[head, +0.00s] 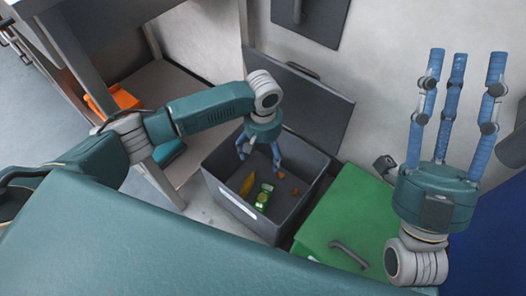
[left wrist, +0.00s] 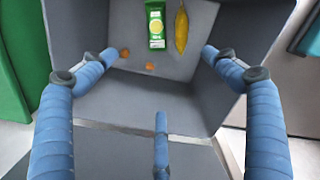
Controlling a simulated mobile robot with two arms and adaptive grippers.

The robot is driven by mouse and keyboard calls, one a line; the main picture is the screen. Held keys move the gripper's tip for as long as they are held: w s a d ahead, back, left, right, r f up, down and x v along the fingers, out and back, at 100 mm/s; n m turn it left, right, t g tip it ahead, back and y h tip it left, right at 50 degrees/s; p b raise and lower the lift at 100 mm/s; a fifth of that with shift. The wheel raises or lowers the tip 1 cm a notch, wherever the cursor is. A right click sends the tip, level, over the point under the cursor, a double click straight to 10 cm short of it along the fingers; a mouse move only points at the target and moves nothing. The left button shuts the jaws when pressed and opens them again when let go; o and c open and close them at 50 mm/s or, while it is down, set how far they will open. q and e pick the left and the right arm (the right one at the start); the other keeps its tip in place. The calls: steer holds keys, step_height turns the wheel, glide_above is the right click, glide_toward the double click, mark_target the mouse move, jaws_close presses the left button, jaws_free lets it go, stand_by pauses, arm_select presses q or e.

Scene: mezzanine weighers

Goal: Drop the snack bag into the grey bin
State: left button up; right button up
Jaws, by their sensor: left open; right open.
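The grey bin (head: 238,213) stands open on the floor in the middle of the head view, its lid raised at the back. A green packet with a yellow round print (head: 264,195), which looks like the snack bag, lies on the bin's floor. It also shows in the left wrist view (left wrist: 156,28). My left gripper (head: 259,157) is over the bin with its fingers pointing down. It is open and empty, and apart from the packet. My right gripper (head: 466,58) is open and empty, fingers up, at the right of the head view.
A yellow peel-like item (left wrist: 181,28) and small orange bits (left wrist: 149,66) also lie in the bin. A green bin with a closed lid (head: 345,215) stands to its right. A table and shelf with an orange box (head: 122,98) are at the left. A wall is behind.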

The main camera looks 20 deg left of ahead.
arm_select(q)
step_height(320, 180, up, 12)
stand_by(0.5)
stand_by(0.4)
